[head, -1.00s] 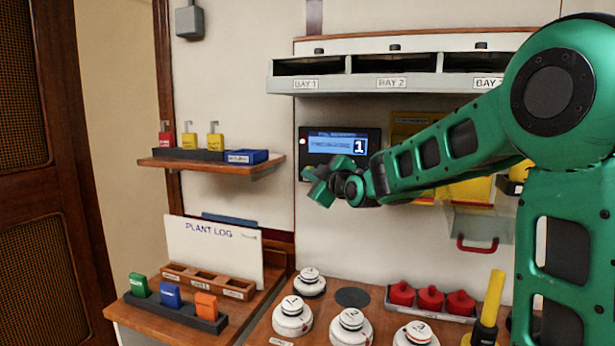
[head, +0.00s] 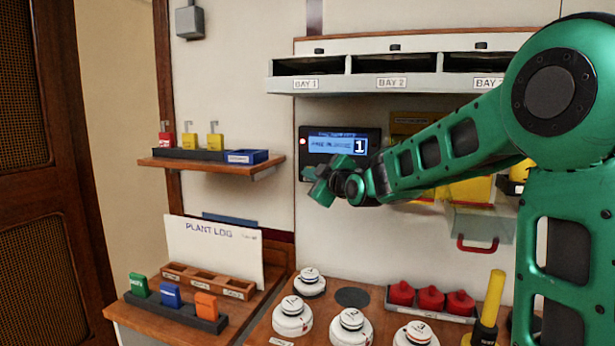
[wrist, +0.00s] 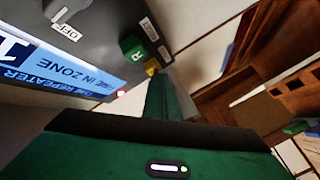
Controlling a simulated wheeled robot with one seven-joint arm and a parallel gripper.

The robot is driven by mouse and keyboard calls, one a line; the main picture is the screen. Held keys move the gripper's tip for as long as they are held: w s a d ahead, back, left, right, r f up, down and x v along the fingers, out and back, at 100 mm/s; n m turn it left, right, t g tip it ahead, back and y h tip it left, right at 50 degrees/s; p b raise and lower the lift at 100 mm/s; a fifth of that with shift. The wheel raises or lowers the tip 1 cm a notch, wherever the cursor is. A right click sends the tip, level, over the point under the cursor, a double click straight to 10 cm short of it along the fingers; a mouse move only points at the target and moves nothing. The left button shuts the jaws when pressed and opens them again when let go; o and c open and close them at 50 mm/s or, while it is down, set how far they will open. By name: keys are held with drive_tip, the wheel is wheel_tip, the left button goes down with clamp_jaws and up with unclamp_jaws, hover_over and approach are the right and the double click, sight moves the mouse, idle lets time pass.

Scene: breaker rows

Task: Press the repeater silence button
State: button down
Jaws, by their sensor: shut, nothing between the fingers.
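The repeater panel (head: 310,143) is a dark box on the wall with a lit blue screen (head: 335,146) showing a 1. In the wrist view the panel (wrist: 95,45) shows a green button (wrist: 134,49) marked R, a small yellow button (wrist: 152,66), a grey knob (wrist: 68,10) by an OFF label and a lit red lamp (wrist: 121,93). My gripper (head: 320,188) is at the panel's lower edge. In the wrist view my shut, empty gripper (wrist: 165,80) reaches to the yellow button and partly covers it. I cannot tell whether they touch. No silence label is readable.
A bay shelf (head: 400,84) juts out above the panel. A wooden shelf (head: 215,163) with red and yellow tags is at left. Below are white detectors (head: 292,318), red caps (head: 430,297) and a clear box with a red handle (head: 478,247).

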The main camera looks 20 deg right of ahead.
drive_tip(key=s+a, duration=0.3)
drive_tip(key=s, duration=0.2)
drive_tip(key=shift+a, duration=0.3)
idle(0.4)
idle(0.5)
drive_tip(key=s+d+f+m+g+h, duration=0.15)
drive_tip(key=s+f+m+g, duration=0.25)
drive_tip(key=s+f, duration=0.5)
drive_tip(key=s+d+f+m+g+h, duration=0.1)
drive_tip(key=s+d+f+m+g, duration=0.25)
drive_tip(key=s+f, duration=0.55)
drive_tip(key=s+d+f+m+g+h, duration=0.15)
drive_tip(key=s+f+m+g, duration=0.3)
drive_tip(key=s, duration=0.75)
drive_tip(key=s+d+f+m+g, duration=0.1)
drive_tip(key=s+d+m+g, duration=0.1)
drive_tip(key=s+d, duration=0.4)
drive_tip(key=s+d+f+m+g+y, duration=0.1)
drive_tip(key=s+d+m+g, duration=0.2)
drive_tip(key=s+d, duration=0.3)
drive_tip(key=s+m, duration=0.1)
drive_tip(key=s, duration=0.3)
drive_tip(key=shift+s+f, duration=0.3)
drive_tip(key=shift+f, duration=0.1)
